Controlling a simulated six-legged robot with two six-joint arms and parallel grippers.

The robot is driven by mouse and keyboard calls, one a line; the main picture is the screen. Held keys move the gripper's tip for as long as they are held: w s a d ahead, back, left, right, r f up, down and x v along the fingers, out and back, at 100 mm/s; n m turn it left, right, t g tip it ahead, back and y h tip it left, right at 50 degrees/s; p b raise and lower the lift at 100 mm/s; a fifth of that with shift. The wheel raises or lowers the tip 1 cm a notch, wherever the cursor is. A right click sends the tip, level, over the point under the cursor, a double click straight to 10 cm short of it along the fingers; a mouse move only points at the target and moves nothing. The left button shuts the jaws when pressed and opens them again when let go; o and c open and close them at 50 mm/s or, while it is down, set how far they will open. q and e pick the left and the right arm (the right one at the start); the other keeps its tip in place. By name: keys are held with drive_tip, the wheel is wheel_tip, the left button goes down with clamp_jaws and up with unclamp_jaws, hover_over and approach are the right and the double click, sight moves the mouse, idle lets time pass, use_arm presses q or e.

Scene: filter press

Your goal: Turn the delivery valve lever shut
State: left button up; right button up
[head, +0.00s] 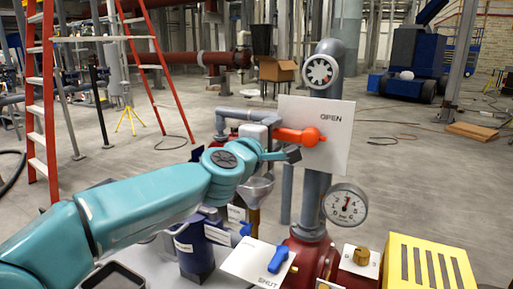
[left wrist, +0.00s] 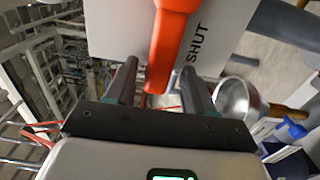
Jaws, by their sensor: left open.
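The red-orange lever (head: 297,136) sits on a white plate (head: 322,112) marked OPEN at its upper right, in front of a grey vertical pipe. It lies about level, its handle pointing left from a round hub. In the left wrist view the lever (left wrist: 168,45) reaches in between my fingers, and the plate (left wrist: 225,35) shows the word SHUT beside it. My left gripper (head: 288,154) is at the handle's end, open, with one finger on each side of the lever. Whether either finger touches it I cannot tell. My right gripper is not in view.
A pressure gauge (head: 345,205) and a grey handwheel (head: 320,71) are on the pipe. A blue lever (head: 278,259) on a plate marked SHUT and a yellow slotted box (head: 428,262) are low in front. A metal funnel (head: 255,189) hangs below my gripper.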

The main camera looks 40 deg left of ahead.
use_arm(q)
drive_tip(key=p+v, duration=0.3)
drive_tip(key=v, duration=1.2)
drive_tip(key=shift+d, duration=0.1)
